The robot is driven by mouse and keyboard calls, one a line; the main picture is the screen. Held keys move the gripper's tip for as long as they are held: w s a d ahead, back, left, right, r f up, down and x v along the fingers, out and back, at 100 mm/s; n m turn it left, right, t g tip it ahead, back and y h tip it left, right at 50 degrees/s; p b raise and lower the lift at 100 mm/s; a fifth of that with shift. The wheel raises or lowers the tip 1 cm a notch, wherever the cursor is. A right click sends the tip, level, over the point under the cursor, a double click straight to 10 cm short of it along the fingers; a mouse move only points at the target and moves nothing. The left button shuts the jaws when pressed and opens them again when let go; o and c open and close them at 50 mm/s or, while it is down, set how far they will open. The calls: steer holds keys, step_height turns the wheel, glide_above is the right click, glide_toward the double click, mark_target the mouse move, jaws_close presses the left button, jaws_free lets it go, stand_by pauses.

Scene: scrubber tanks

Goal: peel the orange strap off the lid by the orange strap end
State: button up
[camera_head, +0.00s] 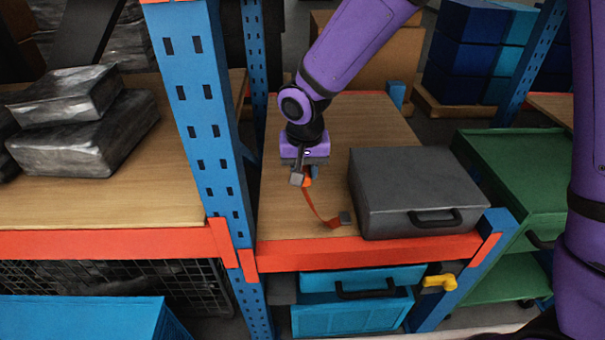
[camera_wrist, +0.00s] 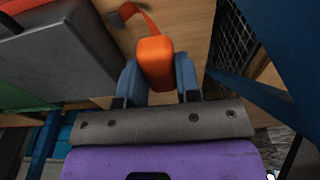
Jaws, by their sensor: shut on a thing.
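The orange strap (camera_head: 318,208) hangs from my gripper (camera_head: 307,178) in the head view and runs down to a small grey piece (camera_head: 345,217) beside the case. In the wrist view the thick orange strap end (camera_wrist: 155,62) sits between the two blue-grey fingers of my gripper (camera_wrist: 158,80), which are shut on it. The strap (camera_wrist: 142,17) continues beyond it to the grey piece (camera_wrist: 122,14). The lid is the top of the dark grey case (camera_head: 415,180), right of my gripper. No strap shows across the visible part of the lid.
The wooden shelf (camera_head: 290,215) has a blue upright (camera_head: 205,110) at its left and an orange front beam (camera_head: 370,252). Wrapped bundles (camera_head: 85,130) lie on the left shelf. A green cart (camera_head: 520,170) stands at right. A blue box with a handle (camera_head: 350,300) is below.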

steer(key=w+d, duration=0.1)
steer(key=w, duration=0.7)
steer(key=shift+w+d+r, duration=0.2)
steer(key=shift+w+d, duration=0.1)
steer(key=shift+d, duration=0.05)
stand_by(0.5)
